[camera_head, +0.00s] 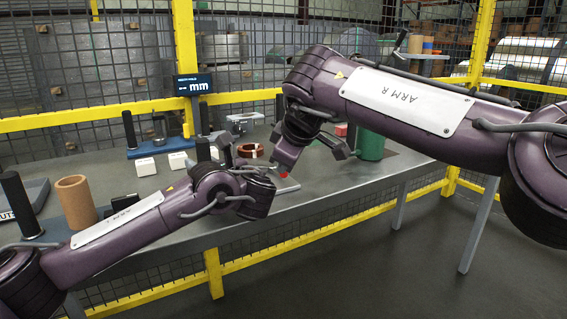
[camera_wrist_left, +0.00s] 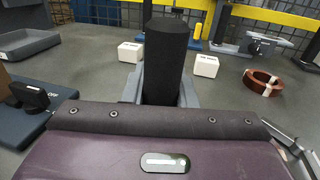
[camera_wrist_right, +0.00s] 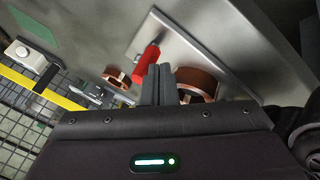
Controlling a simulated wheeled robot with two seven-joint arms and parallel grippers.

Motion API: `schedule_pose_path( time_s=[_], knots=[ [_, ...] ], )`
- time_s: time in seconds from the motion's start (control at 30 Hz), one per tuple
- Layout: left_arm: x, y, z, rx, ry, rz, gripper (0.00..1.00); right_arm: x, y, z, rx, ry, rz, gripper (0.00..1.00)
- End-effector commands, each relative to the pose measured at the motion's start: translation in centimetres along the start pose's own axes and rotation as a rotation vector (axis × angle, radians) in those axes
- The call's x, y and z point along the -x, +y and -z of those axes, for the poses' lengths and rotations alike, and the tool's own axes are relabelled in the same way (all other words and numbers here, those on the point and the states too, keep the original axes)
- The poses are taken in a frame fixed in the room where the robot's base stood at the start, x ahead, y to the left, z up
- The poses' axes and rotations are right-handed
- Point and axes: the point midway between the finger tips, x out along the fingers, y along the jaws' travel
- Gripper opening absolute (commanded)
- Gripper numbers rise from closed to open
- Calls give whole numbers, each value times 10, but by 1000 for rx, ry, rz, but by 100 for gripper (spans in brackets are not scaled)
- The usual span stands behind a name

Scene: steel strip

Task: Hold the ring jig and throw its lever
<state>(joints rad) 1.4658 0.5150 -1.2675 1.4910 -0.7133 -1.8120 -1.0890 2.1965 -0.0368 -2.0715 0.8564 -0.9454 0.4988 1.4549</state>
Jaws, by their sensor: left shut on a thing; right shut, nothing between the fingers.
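The ring jig shows in part as a steel plate (camera_head: 287,188) near the table's front edge, largely hidden behind my grippers in the head view. Its red lever handle (camera_head: 283,175) sticks up. In the right wrist view, the red lever (camera_wrist_right: 146,66) rises from the plate (camera_wrist_right: 190,45), beside a copper ring (camera_wrist_right: 198,80). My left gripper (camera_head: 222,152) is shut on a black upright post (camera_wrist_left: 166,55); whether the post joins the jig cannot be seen. My right gripper (camera_wrist_right: 157,82) is shut and empty, its fingertips close beside the red lever; contact cannot be told.
Another copper ring (camera_wrist_left: 262,82) lies on the table. White blocks (camera_head: 146,166) stand left of my left gripper. A green cylinder (camera_head: 370,145) stands at right, a brown cylinder (camera_head: 76,202) at left. A display (camera_head: 195,84) and yellow-framed mesh fence stand behind.

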Motion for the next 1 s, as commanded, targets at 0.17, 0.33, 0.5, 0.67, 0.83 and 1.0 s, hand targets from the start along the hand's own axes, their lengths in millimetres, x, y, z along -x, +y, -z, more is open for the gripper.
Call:
schedule_pose_path(
  time_s=[0.17, 0.33, 0.5, 0.67, 0.83, 1.0],
  knots=[
    [0, 0, 2, -2, 1, 0, 0, 0, 2, -2, 22, 13, 14, 0],
    [0, 0, 2, -2, 1, 0, 0, 0, 4, -5, 40, 22, 23, 0],
    [0, 0, 2, -2, 1, 0, 0, -1, 7, -8, 57, 31, 33, 0],
    [0, 0, 2, -2, 1, 0, 0, -1, 11, -12, 75, 43, 41, 0],
    [0, 0, 2, -2, 1, 0, 0, -2, 20, -19, 78, 44, 42, 0],
    [0, 0, 2, -3, 1, 0, 0, -4, 32, -26, 77, 45, 42, 0]
  ],
)
